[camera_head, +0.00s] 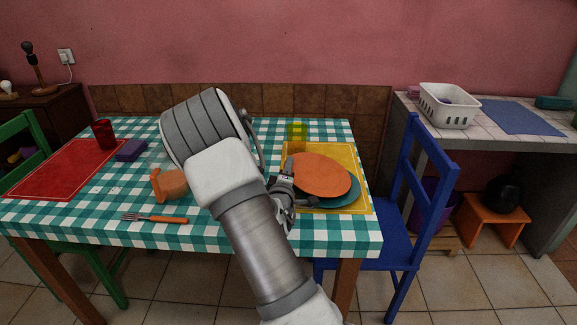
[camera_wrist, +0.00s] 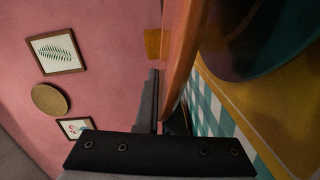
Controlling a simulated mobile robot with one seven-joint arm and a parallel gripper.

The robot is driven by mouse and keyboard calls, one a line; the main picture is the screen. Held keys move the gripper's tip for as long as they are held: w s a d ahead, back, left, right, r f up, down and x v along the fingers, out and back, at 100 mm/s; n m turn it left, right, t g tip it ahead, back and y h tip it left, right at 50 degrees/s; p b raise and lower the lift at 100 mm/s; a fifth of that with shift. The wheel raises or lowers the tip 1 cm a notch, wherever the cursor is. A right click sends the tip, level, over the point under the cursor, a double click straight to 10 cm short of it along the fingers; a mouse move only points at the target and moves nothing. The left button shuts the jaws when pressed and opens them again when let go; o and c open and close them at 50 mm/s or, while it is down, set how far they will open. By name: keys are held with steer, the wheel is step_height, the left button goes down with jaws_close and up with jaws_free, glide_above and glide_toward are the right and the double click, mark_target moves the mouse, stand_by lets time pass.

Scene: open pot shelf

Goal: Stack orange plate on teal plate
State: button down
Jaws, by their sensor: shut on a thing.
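The orange plate (camera_head: 318,174) is held by its left edge in my gripper (camera_head: 283,190), above the teal plate in the head view. The teal plate (camera_head: 349,192) lies on the yellow mat (camera_head: 362,207), mostly hidden under the orange plate. Only its right and lower edge shows there. In the wrist view the orange plate (camera_wrist: 181,50) appears edge-on at the fingers, and the teal plate (camera_wrist: 262,50) is at upper right, apart from it. My gripper is shut on the orange plate's rim; the fingertips are partly hidden.
An orange mug (camera_head: 168,184) and a fork (camera_head: 155,218) are left of my arm. A red mat (camera_head: 60,170) with a red glass (camera_head: 103,135) is at the far left. A yellow glass (camera_head: 297,131) stands behind the plates. A blue chair (camera_head: 420,195) is at the table's right.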

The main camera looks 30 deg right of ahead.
steer(key=shift+f+b, duration=0.45)
stand_by(0.3)
steer(key=c, duration=1)
jaws_free()
steer(key=shift+o, duration=0.2)
steer(key=shift+s, duration=0.1)
steer(key=p+v, duration=0.3)
steer(key=v, duration=1.3)
steer(key=shift+r+p, duration=0.2)
steer(key=shift+p, duration=0.15)
steer(key=shift+s+a+f+p, duration=0.15)
steer(key=shift+s+a+p, duration=0.25)
steer(key=shift+s, duration=0.1)
